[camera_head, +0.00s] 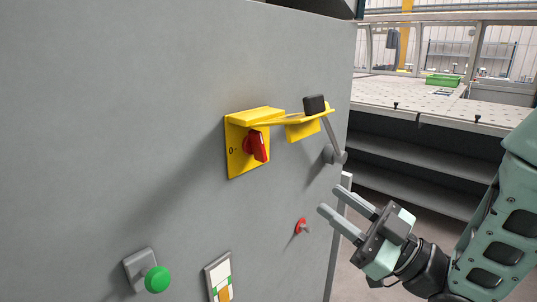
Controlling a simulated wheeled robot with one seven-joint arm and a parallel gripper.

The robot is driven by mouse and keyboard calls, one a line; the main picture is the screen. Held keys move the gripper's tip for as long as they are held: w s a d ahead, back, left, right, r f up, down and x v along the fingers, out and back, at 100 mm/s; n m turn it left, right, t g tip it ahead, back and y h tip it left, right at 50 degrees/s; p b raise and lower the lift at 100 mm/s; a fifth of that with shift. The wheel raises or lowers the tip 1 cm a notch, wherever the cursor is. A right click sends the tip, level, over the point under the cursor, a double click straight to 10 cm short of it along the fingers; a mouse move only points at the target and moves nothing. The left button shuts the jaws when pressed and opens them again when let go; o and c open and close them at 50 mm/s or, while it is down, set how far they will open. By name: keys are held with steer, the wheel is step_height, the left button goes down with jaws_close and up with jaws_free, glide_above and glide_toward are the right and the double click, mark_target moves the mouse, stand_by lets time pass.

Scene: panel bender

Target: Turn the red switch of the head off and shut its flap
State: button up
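The red switch (258,146) sits on a yellow plate (236,154) on the grey cabinet wall. A "0" mark shows on the plate to the left of its knob. The yellow flap (303,131) stands out from the wall to the right of the switch, swung open, with a black block (314,104) at its outer end. My gripper (331,201) is at the lower right, apart from the switch and flap. Its two fingers are spread and nothing shows between them.
A grey lever with a round base (334,154) is on the wall behind the flap. Below are a small red knob (301,226), a green button (157,279) and a label plate (219,279). The cabinet wall ends at right. A perforated table (400,92) with a green crate (442,80) lies beyond.

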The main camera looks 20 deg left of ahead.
mark_target(263, 151)
steer(key=p+x, duration=0.4)
steer(key=x, duration=1.1)
steer(key=shift+w+a+r, duration=0.1)
steer(key=shift+w+a, duration=0.05)
steer(key=shift+a, duration=0.25)
jaws_close()
